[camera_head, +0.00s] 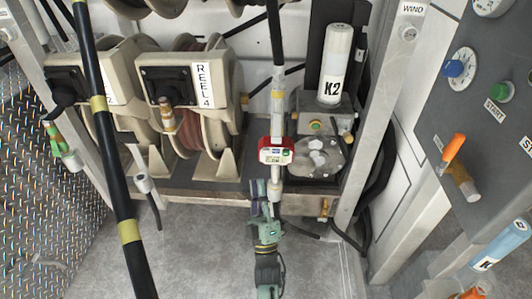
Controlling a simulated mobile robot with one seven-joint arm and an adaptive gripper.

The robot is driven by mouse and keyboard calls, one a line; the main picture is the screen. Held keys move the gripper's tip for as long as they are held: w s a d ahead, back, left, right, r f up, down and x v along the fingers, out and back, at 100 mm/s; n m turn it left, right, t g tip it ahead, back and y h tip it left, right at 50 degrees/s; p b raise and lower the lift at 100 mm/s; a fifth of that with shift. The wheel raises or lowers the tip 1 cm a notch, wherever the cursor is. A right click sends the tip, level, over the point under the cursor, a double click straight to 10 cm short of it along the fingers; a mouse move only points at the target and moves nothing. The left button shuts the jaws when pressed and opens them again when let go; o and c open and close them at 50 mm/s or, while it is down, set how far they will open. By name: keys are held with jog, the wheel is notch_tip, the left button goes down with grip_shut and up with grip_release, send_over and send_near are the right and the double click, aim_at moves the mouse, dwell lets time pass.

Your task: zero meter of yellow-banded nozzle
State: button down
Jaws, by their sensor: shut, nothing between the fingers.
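A nozzle with a red-rimmed white meter (276,151) hangs from a black hose in the middle of the view. Its pale body (278,105) has a yellowish patch, too small to tell as a band. The meter has a small display and a green spot; its reading is too small to make out. My gripper (263,190) is shut and empty. It points up the picture, just below the meter and overlapping the nozzle's lower end in view. I cannot tell whether it touches the nozzle.
A black tube (112,165) with yellow bands crosses the left foreground. Hose reels (198,95) stand behind, one labelled REEL 4. A K2 canister (336,62) stands at right. A control panel (480,75) with knobs is far right. A green-handled nozzle (56,140) hangs at left.

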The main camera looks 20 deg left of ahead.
aim_at(266, 152)
jog(key=w+a+b, duration=0.2)
jog(key=w, duration=0.6)
jog(key=shift+w+a+b, duration=0.2)
jog(key=shift+a+b, duration=0.05)
jog(key=shift+b, duration=0.15)
jog(key=shift+w, duration=0.15)
dwell(1.1)
jog(key=shift+w+a+b, duration=0.15)
jog(key=shift+w+b, duration=0.15)
jog(key=shift+b, duration=0.2)
jog(key=shift+w+a+b, duration=0.15)
jog(key=shift+w+b, duration=0.5)
dwell(0.6)
jog(key=shift+s, duration=0.1)
dwell(0.4)
jog(key=shift+s+d, duration=0.15)
jog(key=shift+s, duration=0.35)
jog(key=shift+s+d, duration=0.15)
jog(key=shift+s, duration=0.35)
jog(key=shift+s, duration=0.1)
